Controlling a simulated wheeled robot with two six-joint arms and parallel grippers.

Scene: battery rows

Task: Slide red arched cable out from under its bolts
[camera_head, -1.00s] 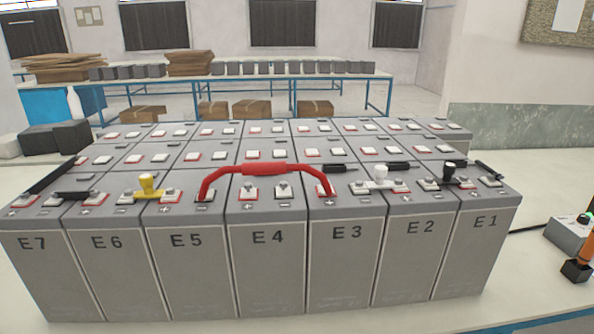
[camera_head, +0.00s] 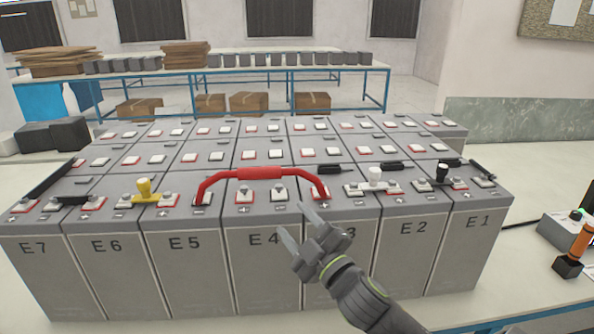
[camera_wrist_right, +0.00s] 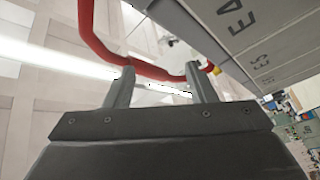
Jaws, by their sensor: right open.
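The red arched cable (camera_head: 258,173) stands over the front row of batteries in the head view. Its left end sits at a terminal of battery E5 and its right end at a terminal of E3, arching over E4. My right gripper (camera_head: 294,226) is open and empty in front of E4 and E3, below and in front of the cable. In the right wrist view the cable (camera_wrist_right: 150,70) runs beyond the two spread fingertips (camera_wrist_right: 162,75) of the gripper. Whether they touch it cannot be told. My left gripper is not in view.
A yellow-handled link (camera_head: 143,190), a white-handled link (camera_head: 375,178) and a black-handled link (camera_head: 441,176) stand on the same front row. A grey box (camera_head: 562,236) and an orange-handled tool (camera_head: 581,243) are at the right. Air above the batteries is free.

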